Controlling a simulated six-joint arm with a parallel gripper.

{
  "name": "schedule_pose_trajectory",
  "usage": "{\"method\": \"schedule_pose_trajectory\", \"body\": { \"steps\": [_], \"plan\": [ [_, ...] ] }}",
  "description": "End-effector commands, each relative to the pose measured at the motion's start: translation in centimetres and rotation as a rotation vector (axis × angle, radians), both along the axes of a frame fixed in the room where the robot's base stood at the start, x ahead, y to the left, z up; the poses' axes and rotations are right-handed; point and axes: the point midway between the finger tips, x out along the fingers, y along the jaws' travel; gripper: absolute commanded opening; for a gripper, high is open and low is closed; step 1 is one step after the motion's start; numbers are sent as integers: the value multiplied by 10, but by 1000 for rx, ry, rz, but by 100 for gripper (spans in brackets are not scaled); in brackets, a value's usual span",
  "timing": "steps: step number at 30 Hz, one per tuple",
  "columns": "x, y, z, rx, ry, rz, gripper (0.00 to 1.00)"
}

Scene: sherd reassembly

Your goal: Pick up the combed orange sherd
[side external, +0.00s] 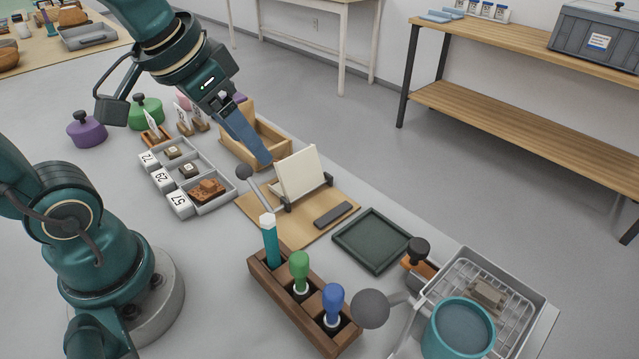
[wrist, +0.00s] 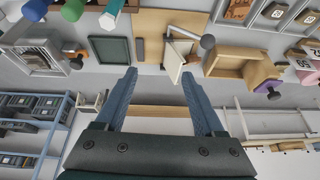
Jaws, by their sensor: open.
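An orange-brown sherd (side external: 207,190) lies in the compartment marked 57 of a grey tray (side external: 218,205). Its surface marks are too small to read as combing. It also shows at the top edge of the wrist view (wrist: 237,10), partly cut off. My gripper (side external: 265,161) is in the air to the right of the tray, by the wooden box and the upright cream board, well apart from the sherd. In the wrist view both fingers (wrist: 158,76) are spread with nothing between them.
A wooden box (side external: 262,150) and a cream board (side external: 301,174) on a wooden base stand near my gripper. A dark green tray (side external: 345,243), a rack with coloured handles (side external: 285,305) and a wire basket (side external: 520,300) lie toward the front. Small pieces fill the neighbouring compartments.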

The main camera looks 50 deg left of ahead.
Motion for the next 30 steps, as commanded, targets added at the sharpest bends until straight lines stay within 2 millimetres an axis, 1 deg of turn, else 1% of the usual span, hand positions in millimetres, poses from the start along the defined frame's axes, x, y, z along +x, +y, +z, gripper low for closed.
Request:
{"method": "schedule_pose_trajectory", "body": {
  "steps": [1, 3, 8, 12, 14, 15, 18, 22, 25, 30],
  "plan": [
    [15, 7, 0, 4, 21, 4, 71],
    [35, 17, 0, 13, 39, -3, 71],
    [79, 44, -9, 29, 82, -15, 71],
    [113, 73, -27, 37, 118, -26, 71],
    [126, 86, -38, 34, 137, -29, 71],
    [132, 94, -47, 26, 158, -27, 71],
    [137, 105, -71, -27, 235, -3, 71],
    [132, 108, -94, -110, 338, 39, 71],
    [129, 108, -106, -154, 391, 62, 71],
    [125, 107, -115, -188, 432, 77, 71]
  ]
}}
